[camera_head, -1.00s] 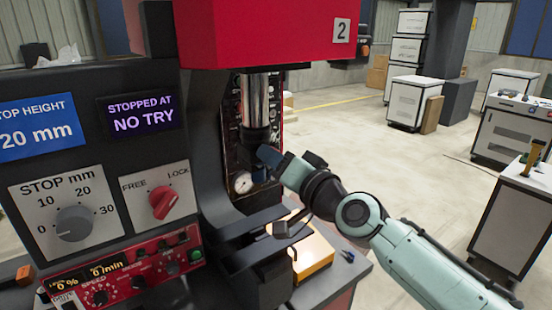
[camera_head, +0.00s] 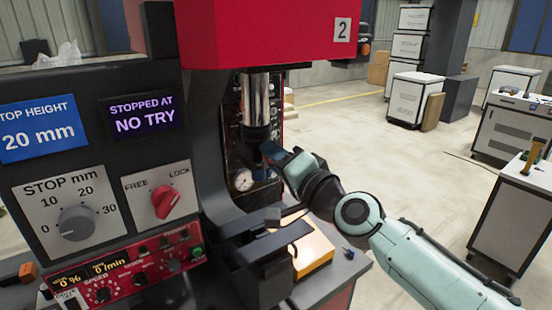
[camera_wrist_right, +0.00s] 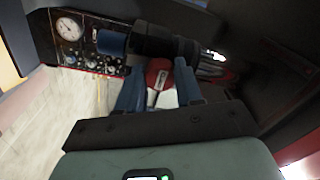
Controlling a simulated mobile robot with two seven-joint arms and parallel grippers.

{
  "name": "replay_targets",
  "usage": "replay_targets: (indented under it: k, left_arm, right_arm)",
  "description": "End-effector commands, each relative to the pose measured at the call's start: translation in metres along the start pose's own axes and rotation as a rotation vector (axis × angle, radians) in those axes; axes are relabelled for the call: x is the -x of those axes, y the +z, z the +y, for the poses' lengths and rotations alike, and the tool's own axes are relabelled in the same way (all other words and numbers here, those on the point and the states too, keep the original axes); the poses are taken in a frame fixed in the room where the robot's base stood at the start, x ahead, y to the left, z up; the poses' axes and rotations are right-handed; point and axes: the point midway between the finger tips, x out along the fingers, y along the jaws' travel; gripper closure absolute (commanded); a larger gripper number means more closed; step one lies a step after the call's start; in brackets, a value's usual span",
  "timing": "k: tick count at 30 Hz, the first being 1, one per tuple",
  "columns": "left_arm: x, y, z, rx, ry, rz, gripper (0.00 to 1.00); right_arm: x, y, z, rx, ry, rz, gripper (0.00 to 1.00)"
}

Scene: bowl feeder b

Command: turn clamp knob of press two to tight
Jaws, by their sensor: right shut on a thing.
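Press two (camera_head: 270,30) is the red and black machine with a "2" label. My right gripper (camera_head: 270,152) reaches in from the right to the space below the press's ram (camera_head: 255,105). In the right wrist view its blue fingers (camera_wrist_right: 159,78) are closed on the sides of a red knob with a small pale mark, which I take as the clamp knob (camera_wrist_right: 158,72). In the head view the fingers and wrist hide this knob. I cannot read its tight mark. My left gripper is not in view.
A panel at left has a red FREE/LOCK switch (camera_head: 165,200), a grey STOP dial (camera_head: 76,223) and a purple "STOPPED AT NO TRY" display (camera_head: 145,114). A gauge (camera_head: 243,179) is behind the fingers. A dark bracket (camera_head: 262,250) and yellow block (camera_head: 313,250) lie below.

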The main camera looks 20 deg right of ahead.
Motion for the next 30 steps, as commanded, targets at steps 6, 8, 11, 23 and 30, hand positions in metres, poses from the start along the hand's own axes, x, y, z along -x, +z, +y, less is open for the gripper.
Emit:
replay_targets:
  k: [6,8,11,23,30]
  left_arm:
    - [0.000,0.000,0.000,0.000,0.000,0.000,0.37]
    - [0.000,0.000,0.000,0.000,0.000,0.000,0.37]
    - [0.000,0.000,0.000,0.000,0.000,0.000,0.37]
    - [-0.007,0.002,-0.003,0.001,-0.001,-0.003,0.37]
    - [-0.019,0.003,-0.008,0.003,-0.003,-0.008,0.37]
  right_arm:
    - [0.000,0.000,0.000,-0.002,-0.001,0.001,0.45]
    - [0.000,0.000,0.000,-0.001,-0.001,0.000,0.39]
    - [0.000,0.000,0.000,-0.001,-0.001,0.000,0.39]
    - [0.030,0.000,0.000,0.002,-0.002,0.002,0.39]
    - [0.085,-0.001,0.001,0.002,-0.002,0.004,0.39]
